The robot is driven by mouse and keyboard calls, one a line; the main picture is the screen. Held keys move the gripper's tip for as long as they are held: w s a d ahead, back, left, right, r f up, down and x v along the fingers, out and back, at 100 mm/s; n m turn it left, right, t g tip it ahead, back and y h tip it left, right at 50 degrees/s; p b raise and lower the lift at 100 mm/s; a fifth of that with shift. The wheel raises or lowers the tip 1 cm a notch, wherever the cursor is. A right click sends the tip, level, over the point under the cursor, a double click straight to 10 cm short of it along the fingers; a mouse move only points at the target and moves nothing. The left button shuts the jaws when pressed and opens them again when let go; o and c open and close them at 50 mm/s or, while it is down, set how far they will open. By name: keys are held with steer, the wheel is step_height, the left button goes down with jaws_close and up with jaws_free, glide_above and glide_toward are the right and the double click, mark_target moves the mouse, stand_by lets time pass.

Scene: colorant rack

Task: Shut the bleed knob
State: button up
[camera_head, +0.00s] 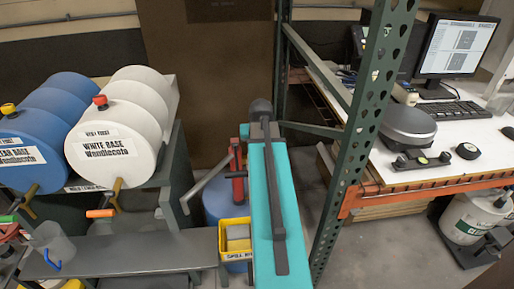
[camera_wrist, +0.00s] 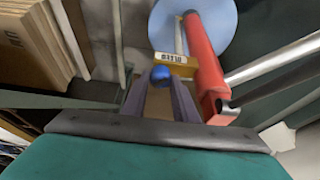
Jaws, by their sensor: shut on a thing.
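In the head view my teal arm hides the gripper and the knob.
The red pump (camera_wrist: 205,65) with its metal rod stands close to the right of my gripper, over a blue drum (camera_head: 225,205). A yellow bin (camera_head: 235,230) sits beside my arm. A green rack post (camera_head: 362,130) stands to the right; white and blue drums are left.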

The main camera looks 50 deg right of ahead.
steer(key=m, duration=0.1)
steer(key=m+g, duration=0.1)
steer(key=m, duration=0.1)
steer(key=m+h, duration=0.1)
steer(key=m, duration=0.1)
steer(key=shift+w+a+g, duration=0.15)
steer(key=shift+w+g, duration=0.1)
steer(key=shift+g, duration=0.05)
steer(key=shift+w+m+g+h, duration=0.1)
steer(key=shift+m+g+h, duration=0.4)
steer(key=shift+m, duration=1.5)
steer(key=shift+a+g, duration=0.1)
steer(key=shift+g, duration=0.2)
steer(key=o, duration=1)
steer(key=shift+r, duration=0.15)
steer(key=shift+b+v, duration=0.9)
steer(key=shift+v, duration=5.85)
